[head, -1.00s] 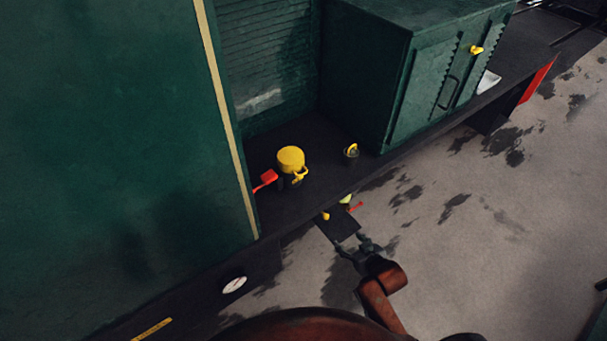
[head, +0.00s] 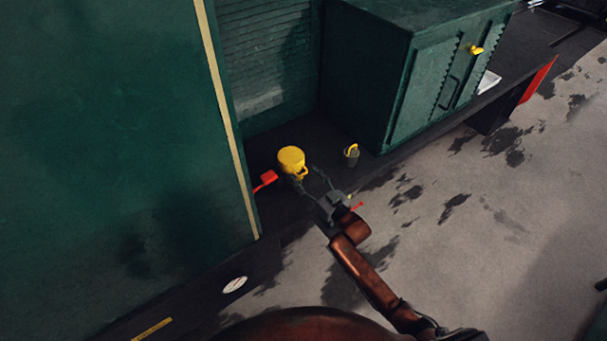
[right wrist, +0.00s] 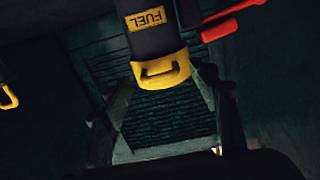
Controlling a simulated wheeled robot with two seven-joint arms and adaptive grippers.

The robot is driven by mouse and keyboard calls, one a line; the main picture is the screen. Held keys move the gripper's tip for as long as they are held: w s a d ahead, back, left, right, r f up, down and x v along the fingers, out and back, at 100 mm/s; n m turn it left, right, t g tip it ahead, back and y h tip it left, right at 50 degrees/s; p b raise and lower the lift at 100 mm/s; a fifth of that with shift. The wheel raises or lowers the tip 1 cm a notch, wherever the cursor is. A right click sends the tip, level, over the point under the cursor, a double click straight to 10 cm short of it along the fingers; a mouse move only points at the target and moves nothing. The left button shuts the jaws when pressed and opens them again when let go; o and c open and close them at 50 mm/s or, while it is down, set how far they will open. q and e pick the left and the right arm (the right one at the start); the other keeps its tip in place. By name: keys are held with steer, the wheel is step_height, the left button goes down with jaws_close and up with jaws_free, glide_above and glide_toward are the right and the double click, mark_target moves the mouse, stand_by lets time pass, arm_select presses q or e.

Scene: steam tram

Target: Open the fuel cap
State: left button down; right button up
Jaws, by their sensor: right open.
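The yellow fuel cap (head: 291,157) sits closed on top of a dark filler pipe, on the dark ledge beside the green wall. In the right wrist view the cap (right wrist: 160,70) has a dark handle on its front, and the dark pipe carries a yellow FUEL label (right wrist: 150,18) that appears upside down. My right gripper (head: 305,176) is open, with its fingers spread and pointing at the cap from the front right. In the wrist view its fingers flank the cap's area and hold nothing. Whether a finger touches the cap cannot be told. My left gripper is not in view.
A red lever (head: 265,180) sits just left of the fuel cap. A small dark fitting with a yellow ring (head: 351,155) stands to the right. A green cabinet (head: 420,75) bounds the ledge behind. Stained grey ground (head: 480,215) lies open in front.

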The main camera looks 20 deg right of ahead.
steer(key=shift+x, duration=1.1)
jaws_close()
